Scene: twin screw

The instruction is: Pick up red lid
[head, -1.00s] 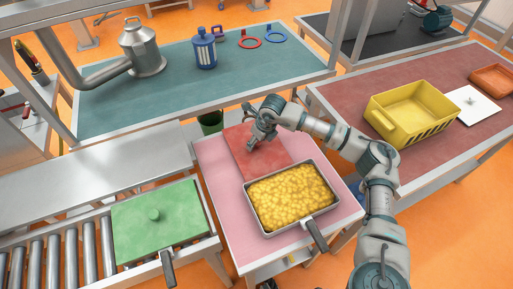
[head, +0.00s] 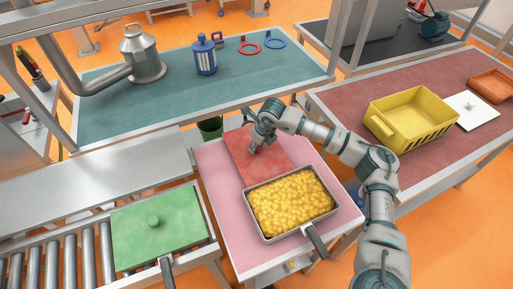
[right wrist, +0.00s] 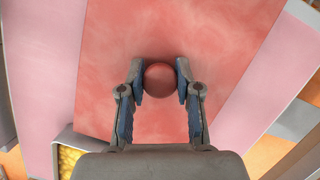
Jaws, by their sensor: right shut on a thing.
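The red lid (head: 274,164) lies flat on the pink table, behind the pan of yellow pieces. My right gripper (head: 252,150) is over the lid, at its knob. In the right wrist view, the lid's round red knob (right wrist: 160,80) sits between the two blue-padded fingers of my right gripper (right wrist: 160,84), which are shut on it. The flat lid fills the middle of that view. In the head view the gripper hides the knob. My left gripper is not in view.
The pan (head: 292,203) stands just in front of the lid on the pink table (head: 226,202). A green-lidded pan (head: 160,222) is on the roller conveyor at the left. A yellow crate (head: 412,116) stands on the right table. A dark green bin (head: 210,128) is behind the lid.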

